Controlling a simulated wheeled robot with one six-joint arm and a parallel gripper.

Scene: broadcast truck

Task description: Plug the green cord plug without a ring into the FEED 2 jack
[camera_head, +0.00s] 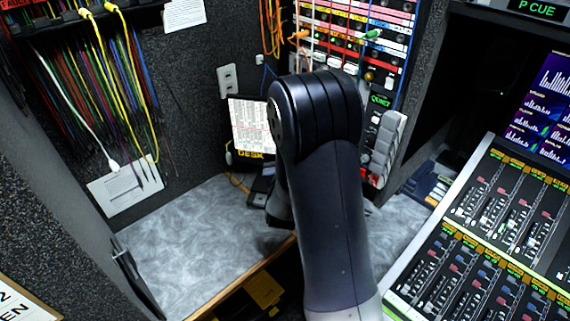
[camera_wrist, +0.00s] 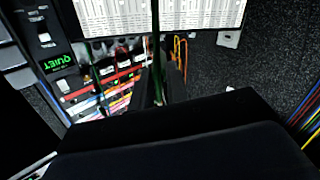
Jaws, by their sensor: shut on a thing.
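In the wrist view the dark fingers of my gripper (camera_wrist: 161,88) are shut on a green cord (camera_wrist: 156,40), which runs up from between them across a white printed sheet. The plug end is mostly hidden by the fingers, and I cannot tell whether it has a ring. In the head view my arm hides the gripper. The jack panel (camera_head: 345,42), with its coloured rows, stands at the top centre; it is inverted beyond the fingers in the wrist view (camera_wrist: 115,88). A green plug (camera_head: 372,35) sits at the panel's right. The FEED 2 label is not readable.
Orange cords (camera_wrist: 181,55) hang beside the panel. The printed sheet (camera_head: 252,127) stands on the desk (camera_head: 190,240) by a wall. Many coloured cords (camera_head: 85,75) hang at the left. A mixing console (camera_head: 490,235) fills the right. The desk's left part is clear.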

